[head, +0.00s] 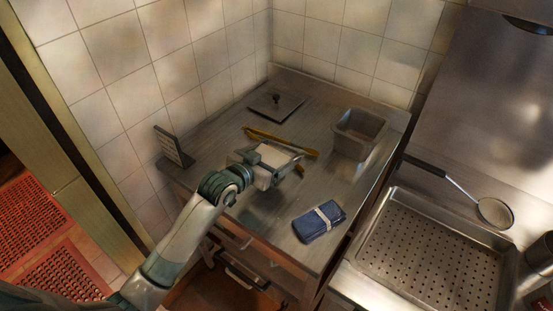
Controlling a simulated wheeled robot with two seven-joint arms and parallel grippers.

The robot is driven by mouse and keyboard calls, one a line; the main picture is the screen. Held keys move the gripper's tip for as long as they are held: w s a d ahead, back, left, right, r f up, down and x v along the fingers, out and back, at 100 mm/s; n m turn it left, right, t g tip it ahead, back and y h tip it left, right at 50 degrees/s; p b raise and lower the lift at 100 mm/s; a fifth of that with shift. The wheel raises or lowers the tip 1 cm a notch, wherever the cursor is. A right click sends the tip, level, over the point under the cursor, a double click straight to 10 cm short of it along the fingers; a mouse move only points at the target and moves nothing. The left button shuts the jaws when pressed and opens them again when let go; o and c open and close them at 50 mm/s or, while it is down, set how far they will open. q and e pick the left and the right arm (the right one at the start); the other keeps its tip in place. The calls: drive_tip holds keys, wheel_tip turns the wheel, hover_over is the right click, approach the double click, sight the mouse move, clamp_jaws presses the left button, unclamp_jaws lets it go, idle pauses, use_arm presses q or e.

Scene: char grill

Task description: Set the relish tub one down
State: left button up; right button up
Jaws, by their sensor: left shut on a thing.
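My left gripper (262,160) reaches in from the lower left over the steel counter (222,135). It is shut on a small metal tub with a pale top (282,157), which I take to be relish tub one. The gripper hides the tub's near left side. A dark shadow lies on the counter below the tub, and it looks held a little above the surface. My right gripper is not in view.
Yellow-handled tongs (290,144) lie behind the held tub. A square metal container (360,134) stands right, a flat dark lid (277,106) lies behind, and a blue folded cloth (319,222) lies in front. A small sign (174,147) stands left. A perforated pan (430,255) sits right.

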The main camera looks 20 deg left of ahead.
use_arm(q)
wheel_tip(320, 180, down, 2)
drive_tip(key=shift+p, duration=0.4)
drive_tip(key=shift+f, duration=0.4)
drive_tip(key=shift+f, duration=0.15)
drive_tip(key=o, duration=1.3)
drive_tip(key=shift+s, duration=0.1)
drive_tip(key=shift+s+a+r, duration=0.25)
drive_tip(key=shift+s, duration=0.35)
drive_tip(key=b+v, duration=0.3)
drive_tip(key=v, duration=0.7)
drive_tip(key=shift+s+r, duration=0.2)
drive_tip(key=shift+s, duration=0.05)
